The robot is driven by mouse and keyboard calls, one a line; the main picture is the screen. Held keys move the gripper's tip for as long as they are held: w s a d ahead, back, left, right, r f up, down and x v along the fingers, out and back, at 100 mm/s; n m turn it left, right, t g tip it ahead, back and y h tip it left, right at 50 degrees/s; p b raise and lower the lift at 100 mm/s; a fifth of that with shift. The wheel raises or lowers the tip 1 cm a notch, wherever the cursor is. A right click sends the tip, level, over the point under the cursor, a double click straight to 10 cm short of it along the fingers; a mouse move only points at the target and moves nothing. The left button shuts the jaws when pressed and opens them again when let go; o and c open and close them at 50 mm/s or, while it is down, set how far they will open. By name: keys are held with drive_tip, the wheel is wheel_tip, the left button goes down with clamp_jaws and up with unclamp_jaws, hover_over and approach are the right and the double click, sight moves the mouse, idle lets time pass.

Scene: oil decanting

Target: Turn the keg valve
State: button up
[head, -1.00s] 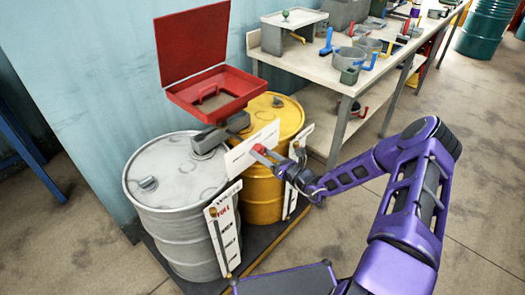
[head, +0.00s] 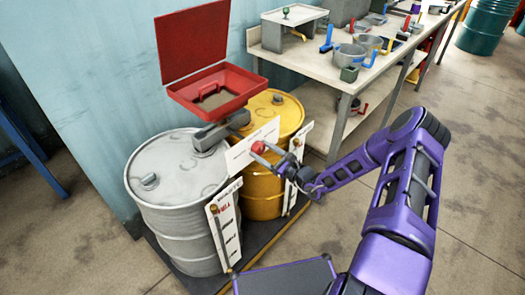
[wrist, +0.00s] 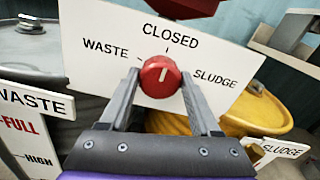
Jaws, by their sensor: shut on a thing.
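The keg valve is a round red knob (wrist: 160,76) with a white pointer line, set on a white sign plate (wrist: 225,60) lettered WASTE, CLOSED and SLUDGE. The pointer line stands nearly upright, toward the CLOSED mark. My gripper (wrist: 159,88) has one finger on each side of the knob and is shut on it. In the head view the knob (head: 258,147) shows at the tips of my gripper (head: 265,152). The plate (head: 240,154) stands in front of the valve body (head: 215,133), between a silver drum (head: 175,190) and a yellow drum (head: 268,185).
An open red box (head: 215,92) sits above the drums. Gauge boards stand in front of the silver drum (head: 224,222) and the yellow drum (head: 295,170). A workbench (head: 330,80) with pots and tools runs along the wall.

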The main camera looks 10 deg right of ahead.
drive_tip(key=shift+f, duration=0.1)
drive_tip(key=o, duration=1.4)
drive_tip(key=v, duration=1.7)
drive_tip(key=shift+s+d, duration=0.15)
drive_tip(key=shift+s, duration=0.05)
